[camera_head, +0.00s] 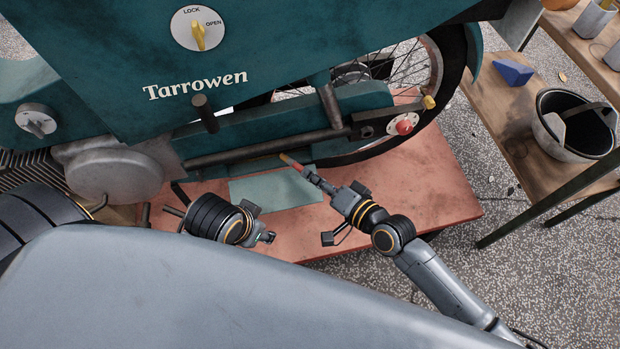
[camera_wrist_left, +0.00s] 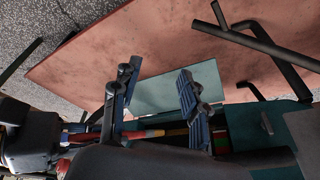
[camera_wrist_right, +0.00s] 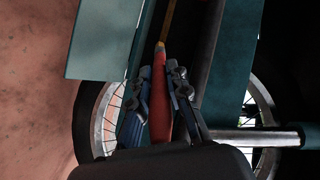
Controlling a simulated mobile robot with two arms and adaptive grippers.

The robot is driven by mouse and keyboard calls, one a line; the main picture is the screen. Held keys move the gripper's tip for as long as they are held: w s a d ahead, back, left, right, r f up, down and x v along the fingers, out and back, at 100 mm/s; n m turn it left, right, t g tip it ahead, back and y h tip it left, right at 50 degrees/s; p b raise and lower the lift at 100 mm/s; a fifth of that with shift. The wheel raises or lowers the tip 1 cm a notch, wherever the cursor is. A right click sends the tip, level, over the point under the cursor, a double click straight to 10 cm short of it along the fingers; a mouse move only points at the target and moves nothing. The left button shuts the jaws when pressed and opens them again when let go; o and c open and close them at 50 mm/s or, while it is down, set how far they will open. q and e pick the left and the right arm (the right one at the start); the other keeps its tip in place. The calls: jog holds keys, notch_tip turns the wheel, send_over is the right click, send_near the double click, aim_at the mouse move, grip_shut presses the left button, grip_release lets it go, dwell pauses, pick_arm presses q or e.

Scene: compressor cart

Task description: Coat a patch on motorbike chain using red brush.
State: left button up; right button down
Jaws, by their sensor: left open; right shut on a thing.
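The red brush (camera_head: 292,163) is held in my right gripper (camera_head: 311,176), its front end pointing left at the low edge of the teal motorbike (camera_head: 270,130). In the right wrist view the red handle (camera_wrist_right: 160,95) lies between the shut fingers, and a thin tan part runs up into a dark gap. Whether its tip touches anything is hidden. The brush (camera_wrist_left: 150,133) also crosses behind the fingers in the left wrist view. I cannot make out the chain. My left gripper (camera_head: 268,237) is open and empty, over the red platform in front of the bike.
A flat teal panel (camera_head: 275,191) juts out below the bike's edge, over the red platform (camera_head: 425,190). A yellow LOCK/OPEN knob (camera_head: 198,32) is on the upper body, a red button (camera_head: 403,127) near the wheel. A wooden bench (camera_head: 500,115) with a bucket (camera_head: 553,140) stands right.

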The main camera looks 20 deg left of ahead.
jog(key=shift+w+d, duration=0.15)
jog(key=shift+d, duration=0.05)
jog(key=shift+w+d+f+b, duration=0.1)
jog(key=shift+w+d+b, duration=0.15)
jog(key=shift+b, duration=0.15)
pick_arm(q)
jog(key=w+d+r+t+h+b, duration=0.1)
jog(key=w+d+r+t+b, duration=0.1)
jog(key=w, duration=0.5)
jog(key=t+b, duration=0.1)
jog(key=t, duration=0.1)
jog(key=shift+w+d+t, duration=0.25)
jog(key=shift+w+t, duration=0.05)
jog(key=shift+w, duration=0.1)
pick_arm(e)
jog(key=d, duration=0.1)
jog(key=w+d, duration=0.2)
jog(key=d, duration=0.1)
jog(key=shift+w, duration=0.25)
jog(key=shift+d, duration=0.1)
